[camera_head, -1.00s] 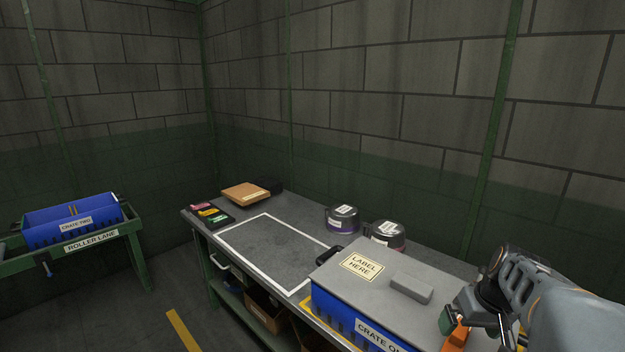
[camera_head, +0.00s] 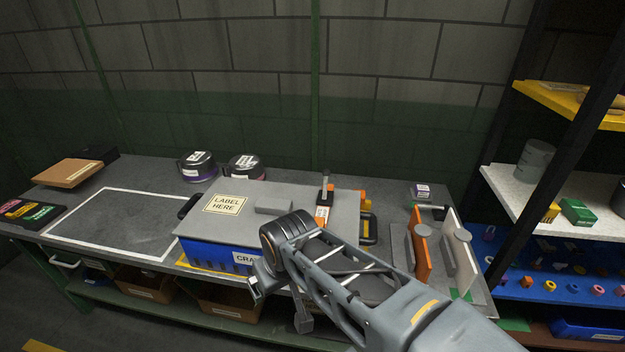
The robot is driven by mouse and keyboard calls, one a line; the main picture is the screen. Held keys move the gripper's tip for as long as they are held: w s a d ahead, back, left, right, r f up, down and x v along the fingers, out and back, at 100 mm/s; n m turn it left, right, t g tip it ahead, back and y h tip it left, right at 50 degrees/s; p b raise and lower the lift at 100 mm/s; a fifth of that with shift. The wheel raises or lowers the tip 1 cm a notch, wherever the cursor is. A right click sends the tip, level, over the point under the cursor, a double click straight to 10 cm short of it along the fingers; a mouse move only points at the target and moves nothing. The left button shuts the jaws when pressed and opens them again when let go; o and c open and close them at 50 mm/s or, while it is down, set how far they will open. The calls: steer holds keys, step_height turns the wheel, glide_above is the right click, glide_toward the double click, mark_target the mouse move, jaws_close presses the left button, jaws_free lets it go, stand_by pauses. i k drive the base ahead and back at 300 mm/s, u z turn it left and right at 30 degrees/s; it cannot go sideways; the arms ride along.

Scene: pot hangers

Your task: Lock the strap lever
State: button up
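A blue crate (camera_head: 208,253) with a grey lid (camera_head: 268,197) stands on the grey workbench. The lid has a "LABEL HERE" plate (camera_head: 225,204) and a raised grey block. At the lid's right part is an orange strap buckle (camera_head: 322,212) with a dark upright piece (camera_head: 325,187) that looks like its lever, standing up from the lid. More orange shows just right of it. My gripper (camera_head: 256,291) is at the crate's front, left of my arm and lower in the picture than the buckle. Its fingers are small and partly hidden, so their opening is unclear. My arm hides the crate's front right.
Two dark pots (camera_head: 199,167) stand behind the crate. A white-outlined area (camera_head: 125,222) on the bench is empty. At right are an orange upright panel (camera_head: 420,245), a pale panel (camera_head: 462,252) and a stocked shelf rack (camera_head: 560,202). Black handles stick out at the lid's ends.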

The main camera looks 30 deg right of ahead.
mark_target(326, 173)
steer(key=u, duration=1.2)
steer(key=i, duration=0.6)
steer(key=z, duration=2.3)
